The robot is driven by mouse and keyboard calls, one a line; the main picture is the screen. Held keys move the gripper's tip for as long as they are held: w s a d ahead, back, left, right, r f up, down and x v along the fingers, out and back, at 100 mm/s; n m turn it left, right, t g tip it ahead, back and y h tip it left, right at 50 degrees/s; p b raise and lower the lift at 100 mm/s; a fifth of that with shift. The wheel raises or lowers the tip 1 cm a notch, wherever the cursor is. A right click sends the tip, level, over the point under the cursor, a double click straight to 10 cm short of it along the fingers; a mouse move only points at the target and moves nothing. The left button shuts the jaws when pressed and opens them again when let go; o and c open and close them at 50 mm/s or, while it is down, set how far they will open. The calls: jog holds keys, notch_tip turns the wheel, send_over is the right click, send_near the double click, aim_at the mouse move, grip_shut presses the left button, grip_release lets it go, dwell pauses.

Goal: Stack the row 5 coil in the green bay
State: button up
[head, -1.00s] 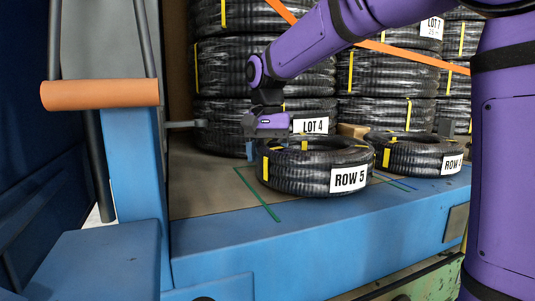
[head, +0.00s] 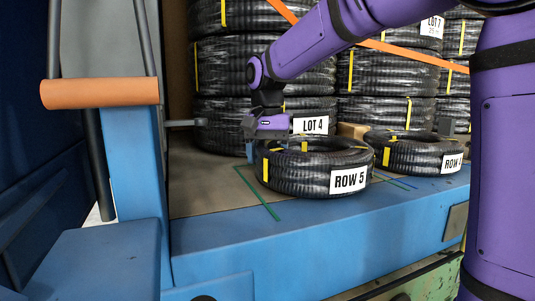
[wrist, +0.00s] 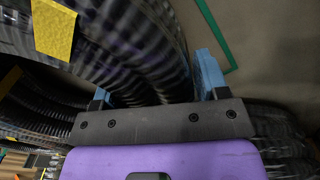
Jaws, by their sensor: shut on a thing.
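The row 5 coil (head: 312,183) is a black ribbed hose ring with yellow straps and a white ROW 5 label. It sits at the front of the bed, its left edge close to the green lines. My gripper (head: 265,141) is at the coil's back left side. In the wrist view, my gripper's blue fingers (wrist: 155,85) stand either side of the coil's ribbed wall (wrist: 130,45), shut on it. The green bay shows as green lines (head: 258,194) on the bed left of the coil; the coil hides part of the bay.
Another labelled coil (head: 420,158) lies to the right, by blue lines. Tall coil stacks, one labelled LOT 4 (head: 311,126), stand behind under an orange strap (head: 420,58). A blue post with an orange padded bar (head: 100,92) stands left. Bare bed (head: 205,190) lies left of the green lines.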

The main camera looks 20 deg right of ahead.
jog(key=shift+f, duration=0.3)
dwell(0.8)
jog(key=o, duration=1.8)
jog(key=shift+c, duration=0.2)
jog(key=shift+f, duration=0.1)
jog(key=shift+r, duration=0.2)
jog(key=shift+r, duration=3.35)
notch_tip(320, 180, up, 11)
jog(key=shift+f, duration=0.1)
